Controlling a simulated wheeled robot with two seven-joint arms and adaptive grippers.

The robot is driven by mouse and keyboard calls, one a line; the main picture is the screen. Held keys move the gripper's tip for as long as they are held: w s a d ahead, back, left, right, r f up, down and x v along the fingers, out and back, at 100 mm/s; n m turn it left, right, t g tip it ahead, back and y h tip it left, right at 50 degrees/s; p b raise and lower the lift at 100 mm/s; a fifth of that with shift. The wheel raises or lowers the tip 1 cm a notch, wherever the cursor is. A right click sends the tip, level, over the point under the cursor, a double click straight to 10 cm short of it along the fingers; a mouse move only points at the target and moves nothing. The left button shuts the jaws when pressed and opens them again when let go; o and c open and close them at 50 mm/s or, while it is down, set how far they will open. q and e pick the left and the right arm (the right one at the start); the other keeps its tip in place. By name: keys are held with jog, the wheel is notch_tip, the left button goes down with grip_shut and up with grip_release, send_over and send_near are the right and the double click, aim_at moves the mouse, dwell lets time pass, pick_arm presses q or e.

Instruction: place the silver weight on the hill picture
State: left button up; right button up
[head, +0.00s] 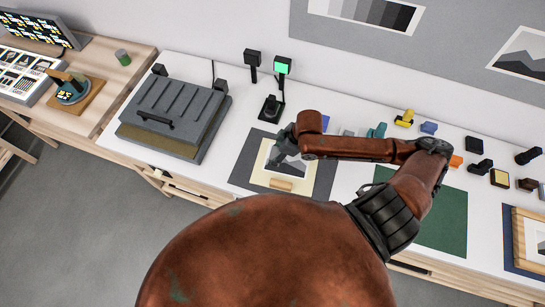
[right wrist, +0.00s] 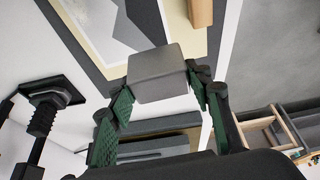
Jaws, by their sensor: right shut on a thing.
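The hill picture (head: 300,172), a grey hill print with a cream border, lies on a dark grey mat in the middle of the bench. It also shows in the right wrist view (right wrist: 118,30). My right gripper (head: 277,157) is over the picture. In the right wrist view it is shut on the silver weight (right wrist: 160,72), a grey block between its green finger pads. The weight covers part of the picture there; I cannot tell whether it touches it. In the head view the weight is hard to tell from the gripper. My left gripper is not in view.
A wooden block (head: 281,184) lies on the picture's front edge. A grey lidded press (head: 172,112) stands to the left. A black stand (head: 271,107) is behind the picture. A green mat (head: 443,222) and several small items are to the right.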

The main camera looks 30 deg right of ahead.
aim_at(272, 151)
jog(key=w+f, duration=0.2)
jog(key=f, duration=0.1)
jog(key=w+f, duration=0.1)
jog(key=shift+w+d+f, duration=0.2)
jog(key=shift+w+d, duration=0.05)
jog(key=shift+d, duration=0.05)
jog(key=shift+f+p, duration=0.6)
jog(key=shift+f, duration=1)
jog(key=shift+f, duration=0.2)
jog(key=o, duration=1.6)
jog(key=v, duration=1.2)
jog(key=shift+r, duration=0.15)
